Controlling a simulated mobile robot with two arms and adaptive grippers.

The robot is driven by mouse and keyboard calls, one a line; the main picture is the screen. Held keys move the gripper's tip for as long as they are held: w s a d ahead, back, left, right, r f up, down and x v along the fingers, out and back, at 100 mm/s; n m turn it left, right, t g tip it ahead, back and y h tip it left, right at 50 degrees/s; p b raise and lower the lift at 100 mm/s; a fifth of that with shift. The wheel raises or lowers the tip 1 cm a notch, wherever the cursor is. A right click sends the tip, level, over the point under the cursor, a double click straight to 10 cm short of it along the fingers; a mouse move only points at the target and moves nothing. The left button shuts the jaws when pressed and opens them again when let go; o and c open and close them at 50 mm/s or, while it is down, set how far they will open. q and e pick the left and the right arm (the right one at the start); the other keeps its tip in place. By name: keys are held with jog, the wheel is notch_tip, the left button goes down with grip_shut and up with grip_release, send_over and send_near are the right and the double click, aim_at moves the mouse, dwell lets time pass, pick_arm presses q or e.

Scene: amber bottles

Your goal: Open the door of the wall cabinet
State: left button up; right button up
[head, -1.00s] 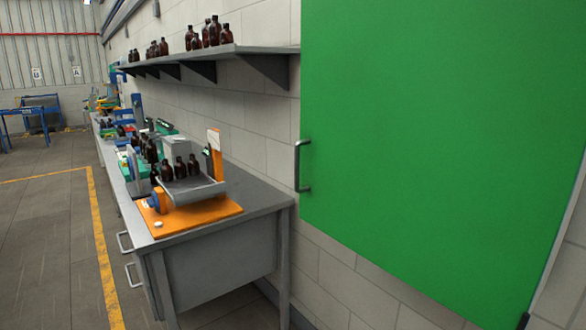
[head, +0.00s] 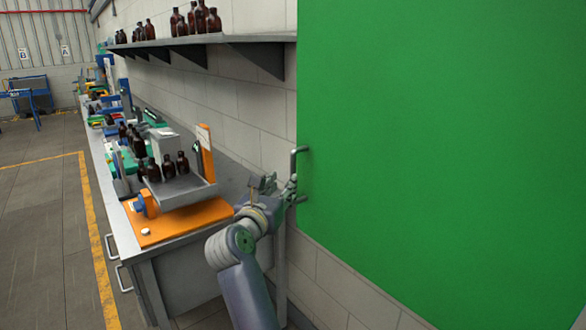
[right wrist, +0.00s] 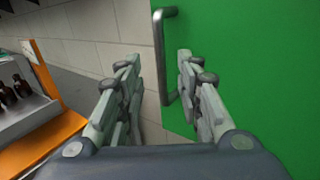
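The wall cabinet's green door (head: 440,130) fills the right of the head view and looks shut. Its grey bar handle (head: 297,163) stands upright at the door's left edge. My right gripper (head: 292,188) is at the handle's lower part. In the right wrist view, the green door (right wrist: 250,70) is at the right and the handle (right wrist: 161,50) runs down between the two fingers. The right gripper (right wrist: 155,75) is open, with a finger on each side of the handle and visible gaps. My left gripper is not in view.
A grey workbench (head: 240,180) stands left of the cabinet, with an orange-based device (head: 180,220) and several amber bottles. A wall shelf (head: 215,40) above it holds more bottles. The floor (head: 40,220) at the left is clear.

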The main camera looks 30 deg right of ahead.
aim_at(292, 172)
jog(key=x, duration=0.1)
jog(key=p+x, duration=0.1)
jog(key=x, duration=0.3)
jog(key=shift+d+r+p, duration=0.15)
jog(key=shift+r+p, duration=0.15)
jog(key=shift+p, duration=0.05)
jog(key=p+x, duration=0.1)
jog(key=x, duration=0.2)
jog(key=shift+w+d+f, duration=0.15)
jog(key=shift+w+f, duration=0.05)
jog(key=shift+w+d, duration=0.15)
jog(key=shift+d, duration=0.05)
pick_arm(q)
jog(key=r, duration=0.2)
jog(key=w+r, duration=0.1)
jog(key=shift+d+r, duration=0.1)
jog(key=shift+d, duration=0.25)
pick_arm(e)
jog(key=shift+c, duration=0.5)
jog(key=shift+f, duration=0.1)
grip_shut()
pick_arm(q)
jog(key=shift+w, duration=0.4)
